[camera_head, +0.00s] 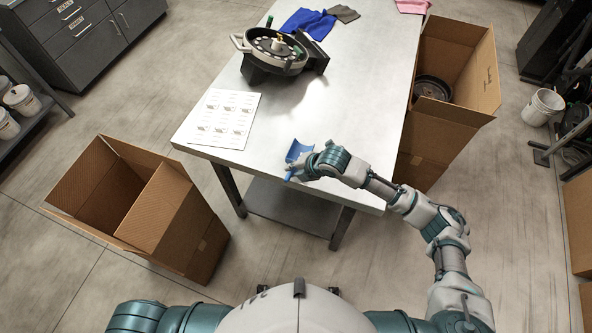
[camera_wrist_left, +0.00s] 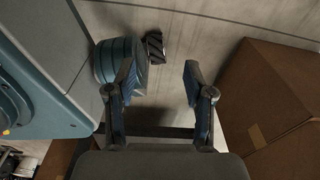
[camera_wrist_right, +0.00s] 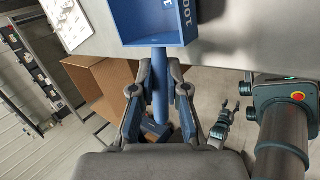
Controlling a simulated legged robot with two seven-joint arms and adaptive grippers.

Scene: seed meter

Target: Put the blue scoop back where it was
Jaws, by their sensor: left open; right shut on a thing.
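The blue scoop (camera_head: 298,150) is at the near edge of the metal table, below the printed sheet in the head view. My right gripper (camera_head: 304,172) is shut on its handle. The right wrist view shows the handle (camera_wrist_right: 160,88) between the fingers and the open, box-like bowl (camera_wrist_right: 150,32) beyond the fingertips, with no contents visible. I cannot tell whether the scoop touches the table. My left gripper (camera_wrist_left: 158,75) is open and empty in its wrist view, away from the tabletop; it is hidden in the head view.
The table (camera_head: 345,95) carries a printed sheet (camera_head: 225,117), a round seed meter (camera_head: 278,52), and blue (camera_head: 308,23), grey and pink cloths. Cardboard boxes stand left (camera_head: 140,205) and right (camera_head: 455,75) of it; the right one holds a black disc. The tabletop right of the meter is clear.

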